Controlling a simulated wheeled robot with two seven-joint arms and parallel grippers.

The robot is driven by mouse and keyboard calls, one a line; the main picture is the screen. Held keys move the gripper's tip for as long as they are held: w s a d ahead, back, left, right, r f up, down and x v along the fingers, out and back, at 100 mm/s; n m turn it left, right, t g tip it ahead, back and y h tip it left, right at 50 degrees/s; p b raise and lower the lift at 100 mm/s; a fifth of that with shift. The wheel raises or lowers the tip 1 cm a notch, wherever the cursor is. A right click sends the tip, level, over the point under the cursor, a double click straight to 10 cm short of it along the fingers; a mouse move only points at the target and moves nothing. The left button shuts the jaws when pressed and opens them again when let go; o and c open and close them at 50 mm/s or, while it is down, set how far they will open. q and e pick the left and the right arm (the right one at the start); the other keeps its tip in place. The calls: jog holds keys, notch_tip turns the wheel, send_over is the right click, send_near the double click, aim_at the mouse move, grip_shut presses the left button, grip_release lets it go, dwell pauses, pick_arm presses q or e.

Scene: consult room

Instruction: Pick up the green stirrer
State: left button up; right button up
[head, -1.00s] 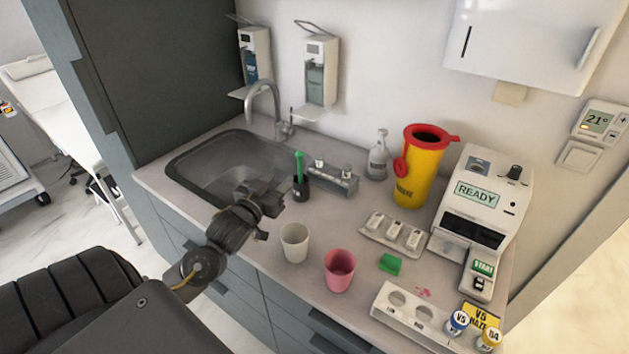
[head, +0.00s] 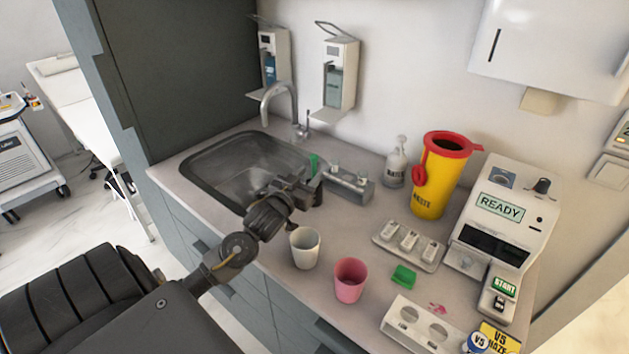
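The green stirrer (head: 314,163) shows only as a short upright green piece just behind my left gripper (head: 312,191). Its lower part and the dark cup it stood in are hidden by the gripper. My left gripper is at the stirrer, over the counter by the sink's right edge. Whether its fingers are apart or closed around the stirrer cannot be made out. My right gripper is out of view.
A white cup (head: 305,247) and a pink cup (head: 349,279) stand close in front of the gripper. A grey rack (head: 352,187) is just right of it. The sink (head: 225,172) is left. A yellow waste bin (head: 431,185) and an analyser (head: 502,215) stand further right.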

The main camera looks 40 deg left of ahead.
aim_at(313, 172)
pick_arm(q)
jog(key=w, duration=0.1)
jog(key=w+p, duration=0.1)
jog(key=w, duration=0.1)
jog(key=w+p, duration=0.1)
jog(key=w, duration=0.1)
jog(key=shift+a+f, duration=0.15)
jog(key=shift+a, duration=0.25)
jog(key=shift+s, duration=0.1)
grip_shut()
